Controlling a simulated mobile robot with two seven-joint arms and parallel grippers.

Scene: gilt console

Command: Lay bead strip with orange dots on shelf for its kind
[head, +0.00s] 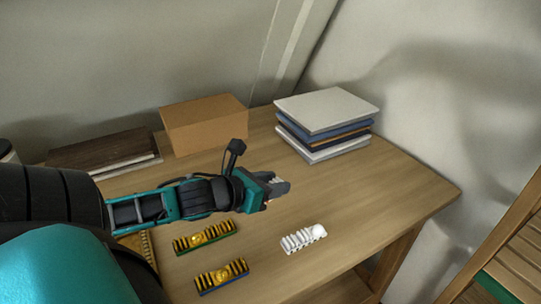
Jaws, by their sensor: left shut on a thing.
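My left gripper (276,187) is over the middle of the wooden table. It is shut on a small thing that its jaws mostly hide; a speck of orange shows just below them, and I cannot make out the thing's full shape. On the table below lie a ridged gold-and-dark strip with a green base (206,236), a similar one with a blue base (222,276), and a white ridged strip (303,238). I cannot make out orange dots on these. My right gripper is not in view.
The table (385,200) is clear at the right. A stack of books (327,112) and a cardboard box (205,124) stand at the back, with dark flat boards (103,150) at left. Wooden slats with a green edge (510,270) show at lower right.

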